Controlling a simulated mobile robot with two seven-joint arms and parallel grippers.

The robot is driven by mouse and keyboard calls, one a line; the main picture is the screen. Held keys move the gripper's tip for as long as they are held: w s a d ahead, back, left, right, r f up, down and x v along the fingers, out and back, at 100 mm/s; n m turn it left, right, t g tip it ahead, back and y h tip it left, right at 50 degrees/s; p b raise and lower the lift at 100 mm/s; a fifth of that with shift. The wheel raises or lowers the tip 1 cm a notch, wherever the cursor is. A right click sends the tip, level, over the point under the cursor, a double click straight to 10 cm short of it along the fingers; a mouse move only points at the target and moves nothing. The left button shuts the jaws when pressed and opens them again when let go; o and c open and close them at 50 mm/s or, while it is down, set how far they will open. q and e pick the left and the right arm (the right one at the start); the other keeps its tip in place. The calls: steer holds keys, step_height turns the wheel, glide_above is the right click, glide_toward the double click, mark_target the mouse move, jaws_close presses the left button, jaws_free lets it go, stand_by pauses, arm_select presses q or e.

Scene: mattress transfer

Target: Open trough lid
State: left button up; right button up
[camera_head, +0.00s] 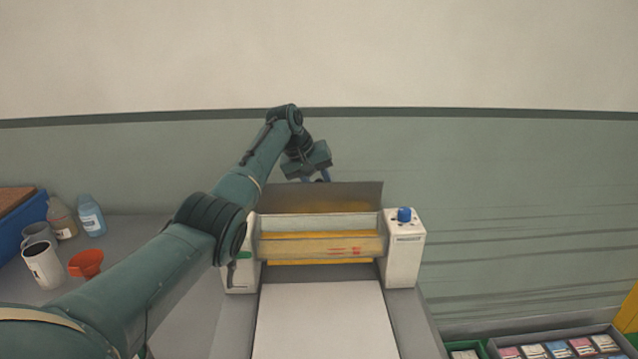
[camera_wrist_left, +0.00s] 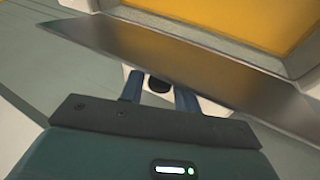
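The trough lid (camera_head: 360,194) is a grey metal panel standing raised along the back of the trough (camera_head: 320,262), whose inside shows yellow below it. In the left wrist view the lid (camera_wrist_left: 190,65) runs slantwise across the picture, with yellow (camera_wrist_left: 230,18) beyond it. My left gripper (camera_head: 318,177) is at the lid's upper edge, on its far side. In the left wrist view the fingers of my left gripper (camera_wrist_left: 160,92) stand apart, with a small dark round shape visible between them. The lid hides their tips, so contact is unclear. My right gripper is not in view.
A pale roller lies across the machine between white end blocks, the right one (camera_head: 403,255) with a blue knob. A white sheet (camera_head: 322,320) lies in front. Bottles (camera_head: 91,215), a white cup (camera_head: 43,265) and an orange funnel (camera_head: 86,263) stand left. A tray (camera_head: 560,340) is lower right.

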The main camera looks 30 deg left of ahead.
arm_select(q)
steer(key=shift+o, duration=1)
steer(key=shift+r, duration=0.15)
steer(key=b+v, duration=0.2)
steer(key=v, duration=1.1)
steer(key=shift+a, duration=0.1)
